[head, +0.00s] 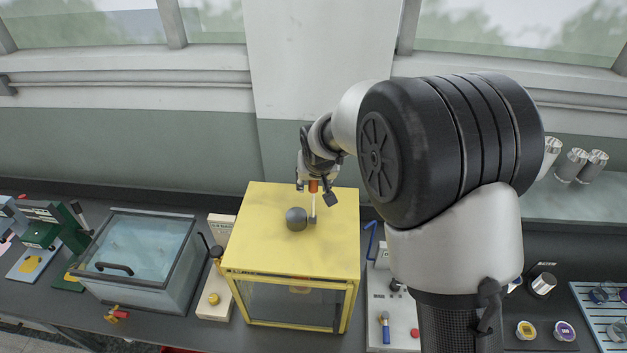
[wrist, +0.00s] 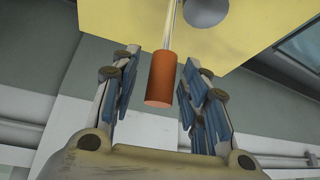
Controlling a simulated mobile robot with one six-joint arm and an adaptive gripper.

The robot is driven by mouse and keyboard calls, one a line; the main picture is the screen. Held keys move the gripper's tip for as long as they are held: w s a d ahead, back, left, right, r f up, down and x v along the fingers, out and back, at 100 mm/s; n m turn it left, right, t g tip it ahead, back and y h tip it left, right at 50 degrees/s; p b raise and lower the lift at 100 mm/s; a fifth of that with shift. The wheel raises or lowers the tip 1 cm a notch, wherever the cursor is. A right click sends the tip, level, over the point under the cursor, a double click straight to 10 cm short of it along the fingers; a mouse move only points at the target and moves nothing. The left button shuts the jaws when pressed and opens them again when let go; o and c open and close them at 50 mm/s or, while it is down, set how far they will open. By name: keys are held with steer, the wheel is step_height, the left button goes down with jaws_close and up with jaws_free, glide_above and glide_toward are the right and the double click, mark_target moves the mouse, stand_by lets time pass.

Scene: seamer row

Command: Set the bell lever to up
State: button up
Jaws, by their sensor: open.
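The lever has an orange-brown cylindrical grip (head: 313,186) on a thin pale rod that rises from the top of a yellow cabinet (head: 262,254). In the head view the rod looks roughly upright; its exact tilt is hard to tell. A grey dome (head: 296,218), apparently the bell, sits beside the rod's base. My gripper (head: 316,190) is at the lever's top end. In the wrist view my gripper (wrist: 158,75) is open, with the orange grip (wrist: 161,80) between its blue-padded fingers. Gaps show on both sides of the grip.
A glass-lidded tank (head: 137,258) stands left of the cabinet, with a cream panel (head: 214,300) between them. A pale panel with a blue handle (head: 384,328) is at right. Metal cans (head: 572,164) stand at the back right. A wall is behind.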

steer(key=shift+r, duration=0.1)
steer(key=v, duration=1.2)
steer(key=s+d+f+m+h+b, duration=0.1)
steer(key=s+d+f+b, duration=0.3)
steer(key=s+d+b, duration=0.35)
steer(key=s+d+f+b, duration=0.4)
steer(key=s+d+b, duration=0.2)
steer(key=s, duration=0.2)
steer(key=s+d+f+b, duration=0.2)
steer(key=s+f+b, duration=0.3)
steer(key=s+f, duration=0.1)
steer(key=s+d+f+m+g+b, duration=0.1)
steer(key=s+d+f+b, duration=0.2)
steer(key=s, duration=0.6)
step_height(320, 180, down, 3)
steer(key=shift+s+f+h+b, duration=0.2)
steer(key=shift+s+h+b, duration=0.1)
steer(key=shift+b, duration=0.85)
steer(key=shift+c, duration=0.3)
